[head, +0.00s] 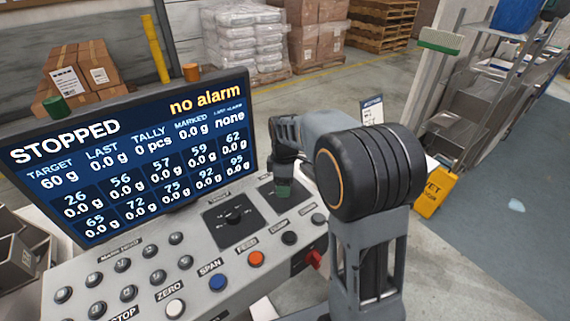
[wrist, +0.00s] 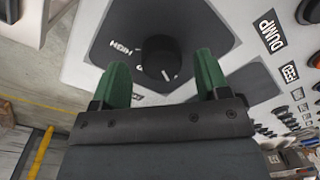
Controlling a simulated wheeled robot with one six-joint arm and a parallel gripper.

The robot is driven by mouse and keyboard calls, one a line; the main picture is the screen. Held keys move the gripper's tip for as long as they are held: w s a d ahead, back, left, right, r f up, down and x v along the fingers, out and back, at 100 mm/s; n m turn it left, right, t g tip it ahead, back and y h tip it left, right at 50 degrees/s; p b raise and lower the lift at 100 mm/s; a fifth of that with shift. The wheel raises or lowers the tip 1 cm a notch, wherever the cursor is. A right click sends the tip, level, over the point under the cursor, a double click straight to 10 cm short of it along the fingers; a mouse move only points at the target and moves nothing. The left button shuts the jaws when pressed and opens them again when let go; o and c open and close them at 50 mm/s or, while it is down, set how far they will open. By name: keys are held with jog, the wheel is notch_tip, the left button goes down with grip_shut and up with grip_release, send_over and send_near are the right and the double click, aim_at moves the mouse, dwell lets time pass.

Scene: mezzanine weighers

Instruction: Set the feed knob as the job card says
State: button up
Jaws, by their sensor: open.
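My gripper (head: 283,188) is over the right-hand dial plate of the sloping console. In the wrist view my gripper (wrist: 162,76) is open, its green fingertips on either side of a black knob (wrist: 158,54), with gaps between. The knob sits on a dark dial plate (wrist: 108,42). A white mark on the knob points toward the bottom of the picture, slightly right. HIGH is readable on the plate; another label is partly hidden by the left finger. In the head view my gripper hides this knob. A small printed card (head: 372,110) stands behind my arm; its text is too small to read.
Another dial knob (head: 233,214) is just left of my gripper. A blue button (head: 217,282), an orange button (head: 256,258) and a red switch (head: 315,259) lie near the front edge. The screen (head: 130,155) reads STOPPED, no alarm, target 60 g.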

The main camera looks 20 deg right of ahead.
notch_tip(320, 180, up, 12)
jog(key=shift+w+d+r, duration=0.15)
jog(key=shift+w+r, duration=0.1)
dwell(0.6)
jog(key=s+f+m+t, duration=0.1)
jog(key=s+f+m, duration=0.1)
jog(key=s+m, duration=0.2)
jog(key=s+f+m+t, duration=0.1)
jog(key=s+f+m, duration=0.2)
jog(key=s+m, duration=0.2)
jog(key=s+f+m+t, duration=0.2)
jog(key=s+m, duration=0.2)
jog(key=s, duration=0.4)
jog(key=shift+a+f+m, duration=0.2)
jog(key=shift+m, duration=0.1)
jog(key=shift+s+r, duration=0.15)
jog(key=shift+s, duration=0.15)
jog(key=shift+r+t, duration=0.4)
jog(key=shift+r, duration=0.1)
jog(key=shift+c, duration=0.4)
